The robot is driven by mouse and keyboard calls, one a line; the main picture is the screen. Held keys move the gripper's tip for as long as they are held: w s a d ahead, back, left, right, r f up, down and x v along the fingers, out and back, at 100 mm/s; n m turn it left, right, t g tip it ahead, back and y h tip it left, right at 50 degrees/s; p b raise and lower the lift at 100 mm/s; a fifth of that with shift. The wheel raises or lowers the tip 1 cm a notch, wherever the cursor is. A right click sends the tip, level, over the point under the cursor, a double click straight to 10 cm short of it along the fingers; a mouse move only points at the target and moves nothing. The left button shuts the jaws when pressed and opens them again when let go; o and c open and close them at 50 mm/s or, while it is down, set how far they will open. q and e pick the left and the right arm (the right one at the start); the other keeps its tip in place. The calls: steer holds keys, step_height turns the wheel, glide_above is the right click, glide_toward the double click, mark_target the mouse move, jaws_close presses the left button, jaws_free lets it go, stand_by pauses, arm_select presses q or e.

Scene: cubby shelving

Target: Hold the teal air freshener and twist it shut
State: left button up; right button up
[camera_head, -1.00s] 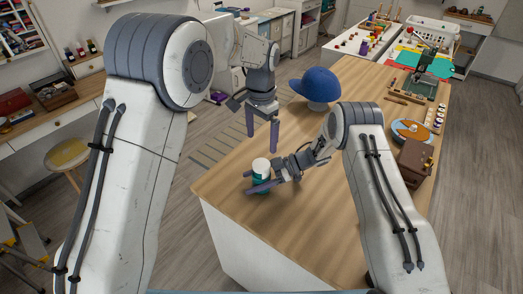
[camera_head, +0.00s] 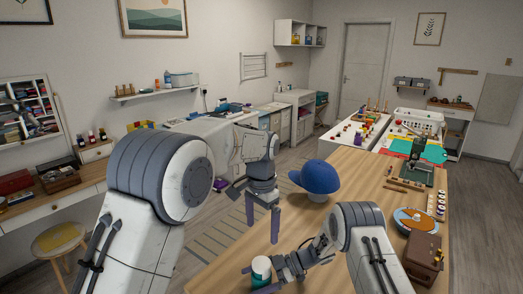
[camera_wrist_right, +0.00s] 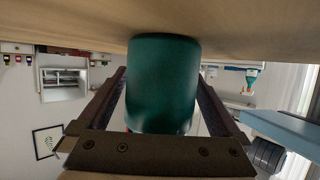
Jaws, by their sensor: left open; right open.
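The teal air freshener (camera_head: 260,279) stands upright near the front edge of the wooden table in the head view, with a white top. Its teal body (camera_wrist_right: 161,85) fills the middle of the right wrist view, which shows the scene upside down. My right gripper (camera_head: 262,281) is open, with one finger on each side of the air freshener; whether they touch it is unclear. My left gripper (camera_head: 262,224) is open and empty, fingers pointing down, above and behind the air freshener in the head view.
A blue cap (camera_head: 316,177) on a white stand is behind my grippers on the table (camera_head: 352,174). A brown box (camera_head: 423,254) and a round orange-and-blue item (camera_head: 413,220) lie at the right. Table between cap and box is mostly clear.

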steer(key=v, duration=1.2)
steer(key=shift+f, duration=0.1)
steer(key=x, duration=1.2)
steer(key=shift+a, duration=0.15)
arm_select(q)
glide_above(261, 262)
step_height(261, 262, down, 8)
steer(key=shift+s, duration=0.1)
steer(key=shift+f, duration=0.65)
